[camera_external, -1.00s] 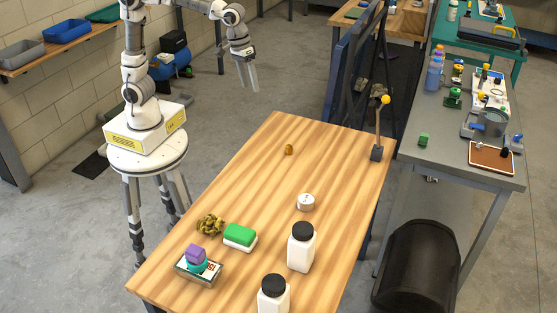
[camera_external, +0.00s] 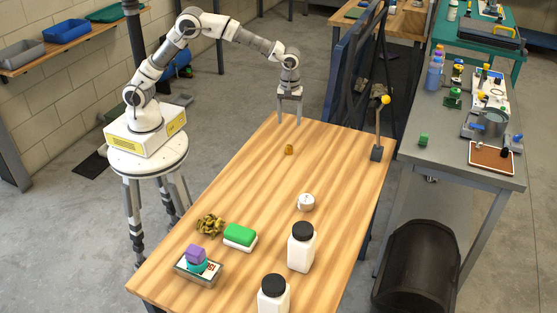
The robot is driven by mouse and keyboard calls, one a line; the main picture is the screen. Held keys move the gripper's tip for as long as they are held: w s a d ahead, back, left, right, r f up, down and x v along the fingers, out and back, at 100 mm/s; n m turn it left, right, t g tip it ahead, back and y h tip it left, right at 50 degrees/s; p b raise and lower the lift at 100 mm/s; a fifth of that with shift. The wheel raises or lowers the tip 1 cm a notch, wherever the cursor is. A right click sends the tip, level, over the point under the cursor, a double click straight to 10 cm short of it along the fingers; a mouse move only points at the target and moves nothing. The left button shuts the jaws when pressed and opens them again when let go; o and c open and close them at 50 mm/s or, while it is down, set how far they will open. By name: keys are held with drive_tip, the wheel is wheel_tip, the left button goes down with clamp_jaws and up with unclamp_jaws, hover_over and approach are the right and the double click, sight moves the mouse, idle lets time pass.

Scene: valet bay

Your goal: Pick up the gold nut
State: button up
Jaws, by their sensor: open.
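A small gold nut (camera_external: 289,150) lies on the wooden table (camera_external: 262,180), toward its far end. My gripper (camera_external: 289,122) points down above the far end of the table, behind the nut in the picture. Its two fingers are apart with nothing between them. The gripper is apart from the nut.
A post with a yellow ball (camera_external: 378,130) stands at the right edge. A round white tin (camera_external: 306,202), white bottles with black lids (camera_external: 301,248), a green-and-white block (camera_external: 240,236), a gold-brown clump (camera_external: 210,224) and a tray with a purple piece (camera_external: 196,255) are nearer. Around the nut is clear.

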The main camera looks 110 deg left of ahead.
sight(289, 149)
drive_tip(key=f+b, duration=0.1)
drive_tip(key=f, duration=0.5)
drive_tip(key=f+b, duration=0.2)
drive_tip(key=f, duration=0.4)
drive_tip(key=shift+w+d, duration=0.1)
drive_tip(key=shift+d, duration=0.1)
clamp_jaws()
